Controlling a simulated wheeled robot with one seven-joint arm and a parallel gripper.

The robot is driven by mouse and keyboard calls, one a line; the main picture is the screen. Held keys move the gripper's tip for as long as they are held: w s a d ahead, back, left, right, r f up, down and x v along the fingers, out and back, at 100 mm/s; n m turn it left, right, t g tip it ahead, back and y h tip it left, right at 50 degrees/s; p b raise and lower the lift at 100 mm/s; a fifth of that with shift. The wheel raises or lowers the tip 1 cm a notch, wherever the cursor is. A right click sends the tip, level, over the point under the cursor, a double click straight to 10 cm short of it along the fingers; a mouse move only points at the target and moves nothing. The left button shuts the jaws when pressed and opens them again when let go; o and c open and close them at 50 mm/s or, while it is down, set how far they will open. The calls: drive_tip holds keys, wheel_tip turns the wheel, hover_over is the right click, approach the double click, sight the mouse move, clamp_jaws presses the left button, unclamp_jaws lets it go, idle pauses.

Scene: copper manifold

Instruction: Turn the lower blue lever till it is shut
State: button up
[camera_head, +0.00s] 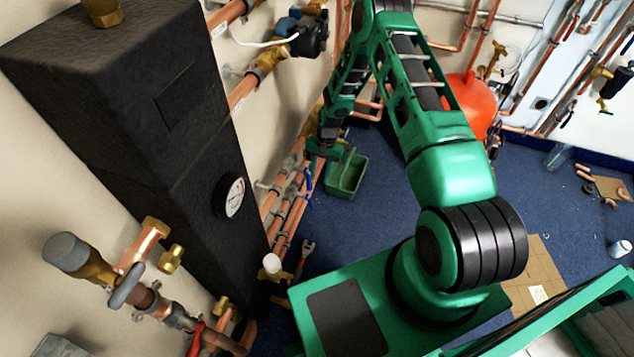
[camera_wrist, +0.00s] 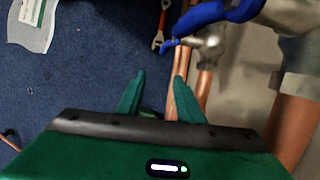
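In the wrist view a large blue lever (camera_wrist: 215,14) sits on a metal valve body near the top. A smaller blue lever tip (camera_wrist: 171,44) shows just below and left of it, beside copper pipe; it looks farther away and its rest is hidden. In the head view a blue lever (camera_head: 308,181) shows at the copper pipes along the wall; I cannot tell which one it is. My gripper (camera_wrist: 160,79) is open and empty, with its fingertips apart from both levers. In the head view my gripper (camera_head: 324,150) is small and dark above the green tray.
Copper pipes (camera_head: 290,208) run low along the wall. A green tray (camera_head: 345,176) stands on the blue floor, and a wrench (camera_head: 305,255) lies nearer me. A black tank unit (camera_head: 150,120) with a gauge stands left. A red tank (camera_head: 468,98) is behind my arm.

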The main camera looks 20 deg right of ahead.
drive_tip(key=s+d+r+n+h, duration=0.1)
drive_tip(key=d+r, duration=0.3)
drive_tip(key=r, duration=0.7)
drive_tip(key=s+d+r+h, duration=0.1)
drive_tip(key=d+r, duration=0.3)
drive_tip(key=r, duration=0.6)
drive_tip(key=s+d+r, duration=0.2)
drive_tip(key=s+r, duration=0.2)
drive_tip(key=r, duration=0.4)
drive_tip(key=s+d+r, duration=0.3)
drive_tip(key=s+r, duration=0.2)
drive_tip(key=r, duration=0.3)
drive_tip(key=s+r+h, duration=0.1)
drive_tip(key=s+r, duration=0.9)
drive_tip(key=s, duration=0.2)
drive_tip(key=s+a+r, duration=0.1)
drive_tip(key=s+r, duration=0.1)
drive_tip(key=s, duration=0.6)
drive_tip(key=s+a+r+t+y, duration=0.1)
drive_tip(key=s, duration=0.7)
drive_tip(key=shift+s+r+n, duration=0.25)
drive_tip(key=shift+r+n, duration=0.05)
drive_tip(key=shift+r, duration=0.05)
